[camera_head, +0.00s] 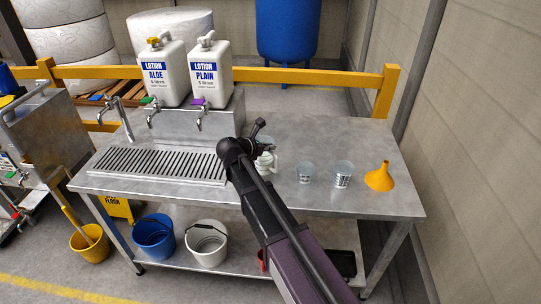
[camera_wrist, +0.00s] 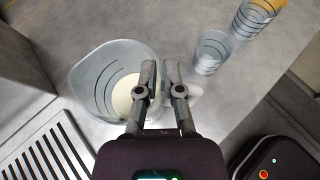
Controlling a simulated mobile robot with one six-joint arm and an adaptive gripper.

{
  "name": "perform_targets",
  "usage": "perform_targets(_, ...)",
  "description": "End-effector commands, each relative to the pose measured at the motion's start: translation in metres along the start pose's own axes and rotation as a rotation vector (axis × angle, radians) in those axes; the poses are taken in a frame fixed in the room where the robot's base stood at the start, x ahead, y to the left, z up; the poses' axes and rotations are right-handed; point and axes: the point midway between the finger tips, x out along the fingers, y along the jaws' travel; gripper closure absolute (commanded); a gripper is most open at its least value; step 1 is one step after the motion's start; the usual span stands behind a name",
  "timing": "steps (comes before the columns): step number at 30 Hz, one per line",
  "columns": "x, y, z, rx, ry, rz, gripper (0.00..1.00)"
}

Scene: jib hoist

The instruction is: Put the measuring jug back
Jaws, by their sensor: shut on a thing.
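The measuring jug (camera_wrist: 96,88) is clear with dark graduation lines and has some white liquid at its bottom. It appears upright on or just above the steel bench; I cannot tell whether its base touches. In the head view the jug (camera_head: 268,163) is partly hidden by my arm, right of the slotted drip grate. My gripper (camera_wrist: 160,72) is at the jug's right side in the wrist view, shut on its handle, which the fingers mostly hide. In the head view my gripper (camera_head: 262,147) is over the jug.
Two small graduated cups (camera_head: 305,173) (camera_head: 343,174) and an orange funnel (camera_head: 380,177) stand to the right. The drip grate (camera_head: 155,163) lies left, below the taps of two lotion containers (camera_head: 163,72) (camera_head: 211,72). Bare bench (camera_head: 300,135) lies behind the cups.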

Motion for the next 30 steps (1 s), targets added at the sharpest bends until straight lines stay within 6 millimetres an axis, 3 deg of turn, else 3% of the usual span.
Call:
perform_targets(10, 0.013, -0.002, -0.028, 0.000, -0.001, -0.001, 1.00)
perform_targets(27, 0.014, -0.002, -0.032, 0.000, -0.001, -0.001, 1.00)
perform_targets(28, 0.014, -0.002, -0.031, 0.000, 0.000, -0.001, 0.82)
perform_targets(30, 0.014, -0.002, -0.031, 0.000, 0.000, -0.001, 0.61)
